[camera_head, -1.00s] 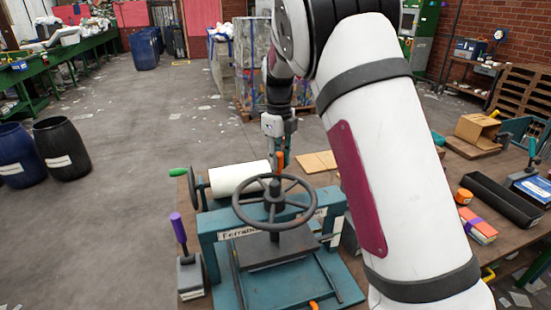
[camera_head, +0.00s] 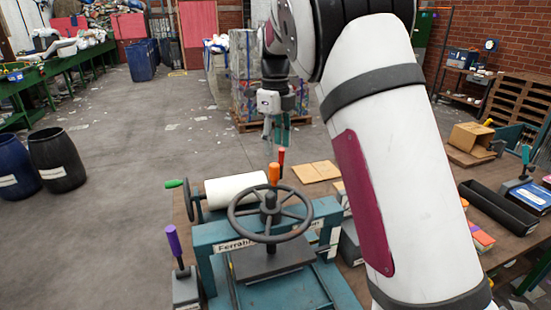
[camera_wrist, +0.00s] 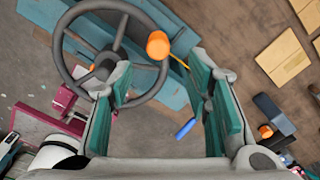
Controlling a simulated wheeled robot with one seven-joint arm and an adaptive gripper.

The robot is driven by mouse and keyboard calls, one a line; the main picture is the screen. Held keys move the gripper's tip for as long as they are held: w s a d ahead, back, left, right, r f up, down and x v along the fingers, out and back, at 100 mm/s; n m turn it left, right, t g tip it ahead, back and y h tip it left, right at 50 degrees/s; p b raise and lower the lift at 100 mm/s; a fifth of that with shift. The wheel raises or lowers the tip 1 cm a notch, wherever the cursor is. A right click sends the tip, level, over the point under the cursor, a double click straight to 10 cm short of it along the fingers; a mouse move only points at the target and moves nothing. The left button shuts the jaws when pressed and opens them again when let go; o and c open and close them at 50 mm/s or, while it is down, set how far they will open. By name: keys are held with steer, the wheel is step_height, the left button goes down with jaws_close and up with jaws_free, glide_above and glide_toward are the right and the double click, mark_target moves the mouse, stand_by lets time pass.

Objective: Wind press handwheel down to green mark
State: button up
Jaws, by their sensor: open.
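The press (camera_head: 225,235) has a teal frame and stands at the front of the bench. Its grey handwheel (camera_head: 238,226) lies flat on top, with an upright orange knob (camera_head: 273,172) on the far side of its rim. My gripper (camera_head: 276,140) is open and empty, pointing down above and beyond the wheel, apart from the knob. In the wrist view my gripper (camera_wrist: 160,85) has its teal finger pads spread, and the orange knob (camera_wrist: 157,45) shows in line with the gap between them. The wheel also shows there (camera_wrist: 62,58). I cannot make out the green mark.
A white roller (camera_head: 235,188) lies behind the press. A purple-handled tool (camera_head: 174,243) stands left of it. Brown boards (camera_head: 315,171) lie behind it, and a black tray (camera_head: 500,205) is on the bench at right. My arm covers the middle right.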

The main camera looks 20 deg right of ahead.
steer(key=shift+r, duration=1.65)
steer(key=s+r+n+t+y, duration=0.1)
steer(key=s+r+n, duration=0.3)
steer(key=s+n, duration=0.35)
steer(key=s+r+n+t, duration=0.25)
steer(key=s+n, duration=0.35)
steer(key=s, duration=0.3)
steer(key=s+a+f+n+t, duration=0.1)
steer(key=s+f+n, duration=0.1)
steer(key=s+n, duration=0.5)
steer(key=s+a+f+n+t+h, duration=0.1)
steer(key=s+f+n, duration=0.2)
steer(key=s+n, duration=0.5)
steer(key=s, duration=0.3)
steer(key=shift+s+a+f, duration=0.15)
steer(key=shift+s+a, duration=0.15)
